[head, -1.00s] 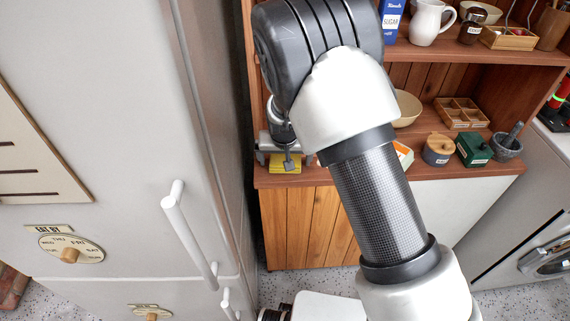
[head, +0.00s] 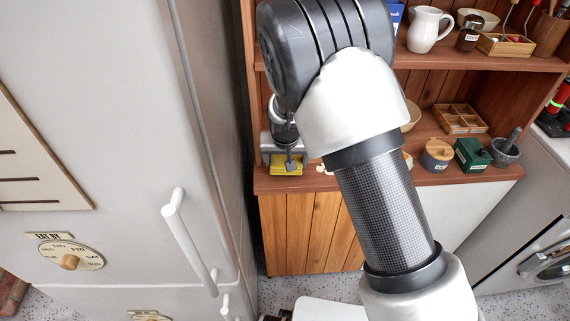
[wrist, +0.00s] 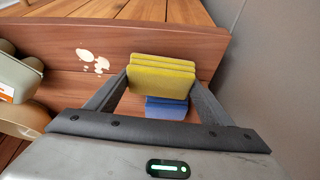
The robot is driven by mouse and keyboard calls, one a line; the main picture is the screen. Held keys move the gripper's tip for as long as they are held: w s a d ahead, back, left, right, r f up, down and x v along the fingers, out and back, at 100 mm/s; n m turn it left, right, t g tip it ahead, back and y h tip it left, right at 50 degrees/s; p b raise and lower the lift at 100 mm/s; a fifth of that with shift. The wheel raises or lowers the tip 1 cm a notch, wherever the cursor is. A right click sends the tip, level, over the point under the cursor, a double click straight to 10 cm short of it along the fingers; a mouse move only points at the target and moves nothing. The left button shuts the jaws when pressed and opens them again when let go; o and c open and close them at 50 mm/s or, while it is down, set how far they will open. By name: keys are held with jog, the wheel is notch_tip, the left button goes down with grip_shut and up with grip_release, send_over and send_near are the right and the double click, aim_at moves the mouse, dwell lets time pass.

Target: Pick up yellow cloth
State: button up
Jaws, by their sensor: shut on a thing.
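The yellow cloth (head: 287,165) is a small folded stack near the left end of the wooden counter. In the wrist view the yellow cloth (wrist: 160,75) sits between the two fingers of my gripper (wrist: 160,84), which is shut on it. A blue folded cloth (wrist: 172,109) shows just beside the yellow one, partly hidden behind my gripper. In the head view my gripper (head: 288,160) is small and partly covered by my own arm. I cannot tell whether the yellow cloth is clear of the counter.
A refrigerator (head: 110,120) stands close on the left. Small pale pieces (wrist: 92,61) lie near the cloth. Farther right on the counter are a lidded pot (head: 437,155), a green box (head: 472,154), a mortar (head: 506,152) and a divided wooden tray (head: 460,119).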

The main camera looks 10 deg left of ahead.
notch_tip(320, 180, up, 10)
jog(key=shift+f+p, duration=0.25)
jog(key=shift+p, duration=0.45)
jog(key=w+d, duration=0.2)
jog(key=d, duration=0.7)
jog(key=w+d, duration=0.3)
jog(key=d, duration=0.7)
